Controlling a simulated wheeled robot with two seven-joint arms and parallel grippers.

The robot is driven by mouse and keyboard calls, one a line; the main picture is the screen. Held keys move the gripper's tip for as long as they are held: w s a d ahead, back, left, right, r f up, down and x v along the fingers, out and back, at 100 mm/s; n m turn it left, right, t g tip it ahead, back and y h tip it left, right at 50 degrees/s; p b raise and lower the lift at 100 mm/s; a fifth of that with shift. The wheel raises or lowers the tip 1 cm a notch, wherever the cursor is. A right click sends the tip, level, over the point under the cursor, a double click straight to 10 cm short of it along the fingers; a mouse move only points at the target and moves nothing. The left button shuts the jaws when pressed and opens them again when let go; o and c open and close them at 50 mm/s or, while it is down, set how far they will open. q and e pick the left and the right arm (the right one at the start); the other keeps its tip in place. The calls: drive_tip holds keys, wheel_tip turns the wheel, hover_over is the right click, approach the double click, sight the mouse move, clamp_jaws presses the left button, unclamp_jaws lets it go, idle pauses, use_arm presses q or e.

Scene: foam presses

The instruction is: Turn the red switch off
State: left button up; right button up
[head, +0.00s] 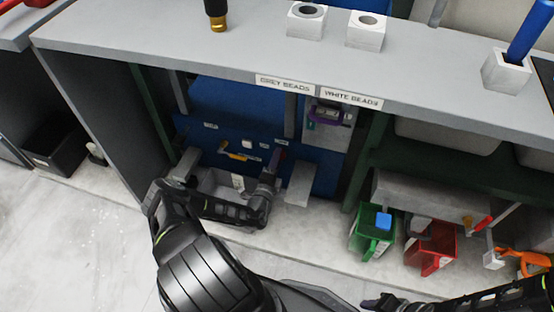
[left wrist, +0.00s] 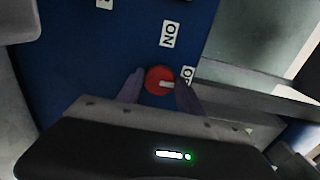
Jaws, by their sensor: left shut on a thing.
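The red switch (left wrist: 156,75) is a round red knob on a blue panel (left wrist: 80,60) in the left wrist view. Its white mark points right, towards a partly hidden white label (left wrist: 188,74). The two purple fingertips of my left gripper (left wrist: 161,88) are on either side of the knob, shut on it. In the head view my left gripper (head: 277,160) reaches the front of the blue panel under the counter, and I cannot make out the red switch there. My right gripper (head: 378,302) shows only in part at the bottom edge, and its jaws are unclear.
A white label (left wrist: 170,33) reading ON, turned over, is above the knob. A yellow handle (head: 233,155) is on the panel's left. A grey counter (head: 150,38) overhangs it. Green (head: 365,243) and red (head: 440,235) bins stand to the right.

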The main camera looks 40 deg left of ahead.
use_arm(q)
drive_tip(key=o, duration=1.3)
drive_tip(key=p+v, duration=0.2)
drive_tip(key=v, duration=0.6)
